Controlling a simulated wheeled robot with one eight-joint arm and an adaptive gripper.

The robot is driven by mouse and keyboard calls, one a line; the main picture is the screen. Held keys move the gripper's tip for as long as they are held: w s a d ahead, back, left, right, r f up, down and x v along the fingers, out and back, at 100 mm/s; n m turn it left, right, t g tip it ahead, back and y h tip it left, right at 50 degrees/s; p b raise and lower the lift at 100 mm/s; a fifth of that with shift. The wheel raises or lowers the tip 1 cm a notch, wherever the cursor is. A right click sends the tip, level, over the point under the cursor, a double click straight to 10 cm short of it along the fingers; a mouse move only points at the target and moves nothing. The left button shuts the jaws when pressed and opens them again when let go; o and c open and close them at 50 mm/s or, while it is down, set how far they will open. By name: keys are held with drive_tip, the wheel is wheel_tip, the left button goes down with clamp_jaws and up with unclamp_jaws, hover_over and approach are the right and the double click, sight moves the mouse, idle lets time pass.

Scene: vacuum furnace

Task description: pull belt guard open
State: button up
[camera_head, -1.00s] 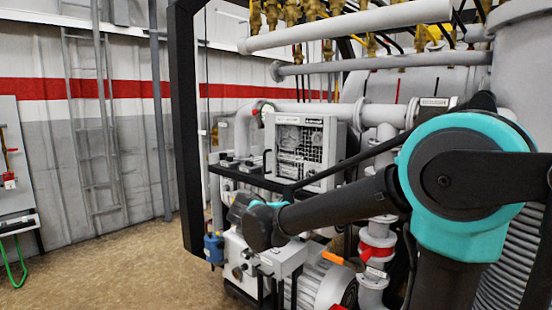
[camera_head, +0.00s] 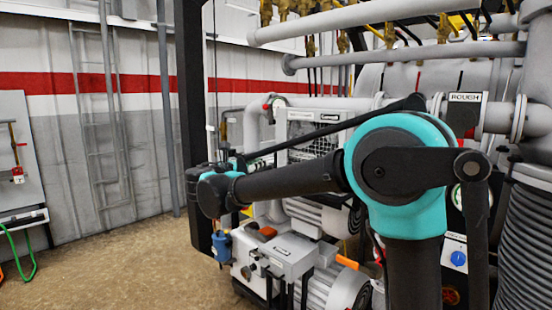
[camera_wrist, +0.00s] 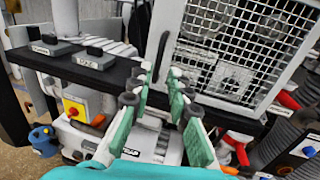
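The belt guard (camera_wrist: 245,48) is a pale grey frame with wire mesh, filling the upper right of the wrist view. Pulleys show dimly behind its mesh. In the head view the guard (camera_head: 305,130) stands behind my arm, which hides its lower part. A dark upright bar handle (camera_wrist: 157,57) shows at the guard's left edge in the wrist view. My gripper (camera_wrist: 160,88) is open and empty, its green-padded fingers apart and pointing towards the handle's lower end. The fingers appear short of the handle; contact cannot be told. In the head view my fingers are mostly hidden by the wrist.
A black shelf (camera_wrist: 85,68) with small labelled blocks lies left of the guard. Below are a pump housing (camera_head: 280,255) and a yellow-red switch (camera_wrist: 73,108). A dark upright post (camera_head: 190,80) stands left. Open floor (camera_head: 120,260) lies further left.

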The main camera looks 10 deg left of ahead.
sight(276, 157)
drive_tip(key=x, duration=1.1)
clamp_jaws()
drive_tip(key=shift+s, duration=0.1)
